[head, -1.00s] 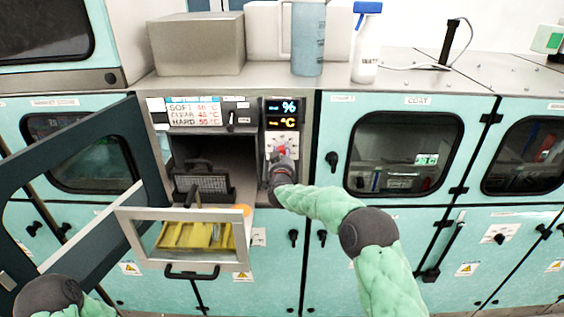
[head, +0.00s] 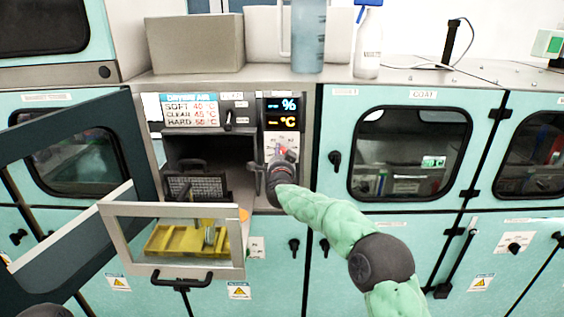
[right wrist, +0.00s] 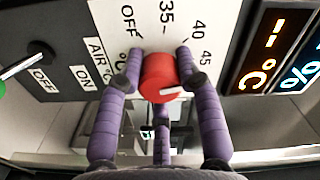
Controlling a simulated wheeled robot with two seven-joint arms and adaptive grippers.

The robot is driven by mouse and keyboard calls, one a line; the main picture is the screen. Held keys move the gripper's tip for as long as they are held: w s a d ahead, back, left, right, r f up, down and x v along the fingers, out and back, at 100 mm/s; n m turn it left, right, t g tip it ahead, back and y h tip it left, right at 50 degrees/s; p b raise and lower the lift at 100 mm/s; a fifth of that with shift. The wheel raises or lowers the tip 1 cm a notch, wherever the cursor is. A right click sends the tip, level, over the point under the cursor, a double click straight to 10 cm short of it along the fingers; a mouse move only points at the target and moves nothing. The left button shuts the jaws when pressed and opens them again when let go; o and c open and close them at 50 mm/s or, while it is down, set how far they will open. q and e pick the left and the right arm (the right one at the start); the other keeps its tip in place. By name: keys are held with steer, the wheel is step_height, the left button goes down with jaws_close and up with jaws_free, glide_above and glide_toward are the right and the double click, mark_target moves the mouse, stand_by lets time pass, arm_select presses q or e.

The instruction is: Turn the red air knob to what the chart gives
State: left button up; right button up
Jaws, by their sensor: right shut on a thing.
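The red air knob (right wrist: 160,78) is on a white dial plate (right wrist: 150,22) marked OFF, 35, 40 and 45. In the right wrist view my right gripper (right wrist: 160,70) has its purple fingers on both sides of the knob, shut on it. A white mark shows on the knob's lower face; I cannot tell which number the knob is set to. In the head view the gripper (head: 280,170) covers most of the knob. The chart (head: 192,109) reads SOFT 40 °C, CLEAR 45 °C, HARD 50 °C.
The displays (head: 282,111) show dashes with % and °C. An open dark-framed door (head: 80,160) stands at the left. A framed window front (head: 172,210) with a yellow rack (head: 180,238) behind it juts out below the chamber. A blue bottle (head: 309,40) stands on top.

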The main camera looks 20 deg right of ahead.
steer(key=m+b, duration=0.1)
steer(key=m, duration=0.1)
steer(key=m+b, duration=0.2)
steer(key=shift+a+f+m, duration=0.15)
steer(key=shift+f+m, duration=0.15)
steer(key=shift+f, duration=0.1)
steer(key=m+b, duration=0.3)
steer(key=m, duration=0.1)
steer(key=shift+m, duration=0.3)
steer(key=m+b, duration=0.3)
steer(key=m, duration=0.1)
steer(key=shift+r+m, duration=0.1)
steer(key=shift+m, duration=0.2)
steer(key=m+b, duration=0.1)
steer(key=m, duration=0.1)
steer(key=m+b, duration=0.2)
steer(key=shift+r+m, duration=0.2)
steer(key=shift+m, duration=0.1)
steer(key=shift+r, duration=0.1)
steer(key=o, duration=1.1)
steer(key=shift+o, duration=0.2)
steer(key=shift+s, duration=0.1)
